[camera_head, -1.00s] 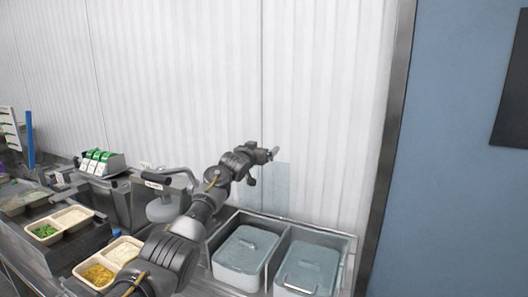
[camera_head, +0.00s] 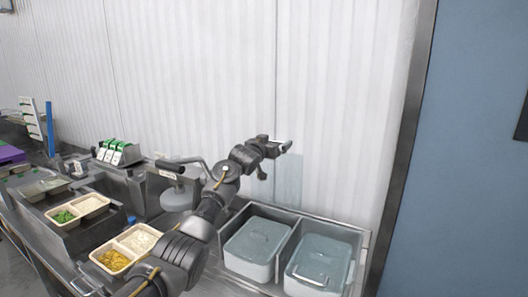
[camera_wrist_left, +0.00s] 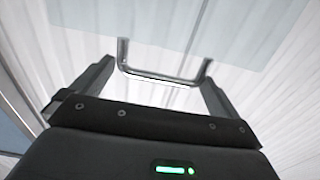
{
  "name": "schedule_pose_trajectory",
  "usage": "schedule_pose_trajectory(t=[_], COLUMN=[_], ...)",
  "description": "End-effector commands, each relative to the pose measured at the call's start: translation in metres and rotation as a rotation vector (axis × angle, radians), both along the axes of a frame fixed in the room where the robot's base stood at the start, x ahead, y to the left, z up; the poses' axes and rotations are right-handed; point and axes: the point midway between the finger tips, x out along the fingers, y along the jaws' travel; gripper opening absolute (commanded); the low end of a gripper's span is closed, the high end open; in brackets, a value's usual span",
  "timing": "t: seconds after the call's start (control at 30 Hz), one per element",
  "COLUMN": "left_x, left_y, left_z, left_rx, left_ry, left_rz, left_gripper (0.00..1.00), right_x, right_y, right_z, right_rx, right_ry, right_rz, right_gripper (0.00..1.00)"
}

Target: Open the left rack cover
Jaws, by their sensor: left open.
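A clear, bluish rack cover (camera_head: 290,172) stands upright against the wall behind the left part of the metal rack (camera_head: 300,215). My left gripper (camera_head: 277,148) is open at the cover's upper edge. In the left wrist view, the metal handle (camera_wrist_left: 160,78) of the clear cover (camera_wrist_left: 170,22) lies between the two spread fingers of my left gripper (camera_wrist_left: 157,82). I cannot tell whether the fingers touch the handle. My right gripper is not in view.
Two lidded pale containers, the left one (camera_head: 256,243) and the right one (camera_head: 318,262), sit in the rack. Trays of food (camera_head: 125,247) and a machine (camera_head: 180,195) stand to the left. The white wall (camera_head: 330,110) is close behind.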

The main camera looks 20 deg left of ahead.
Motion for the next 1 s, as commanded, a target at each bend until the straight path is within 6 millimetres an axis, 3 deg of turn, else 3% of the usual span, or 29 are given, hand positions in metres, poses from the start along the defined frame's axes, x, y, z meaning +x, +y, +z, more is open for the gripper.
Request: schedule_pose_trajectory(t=[0.5,0.7,1.0], left_x=[-0.075,-0.086,-0.086], left_y=[0.010,0.011,0.012], left_z=[-0.005,-0.003,-0.003], left_rx=[0.001,0.003,0.003], left_ry=[0.002,0.004,0.005], left_rz=[0.000,0.001,0.001], left_gripper=[1.00,1.00,1.00], right_x=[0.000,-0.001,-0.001], right_y=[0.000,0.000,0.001], right_z=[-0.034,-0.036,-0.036], right_rx=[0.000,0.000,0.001], right_ry=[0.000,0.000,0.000], right_rz=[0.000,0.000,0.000], right_gripper=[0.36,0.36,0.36])
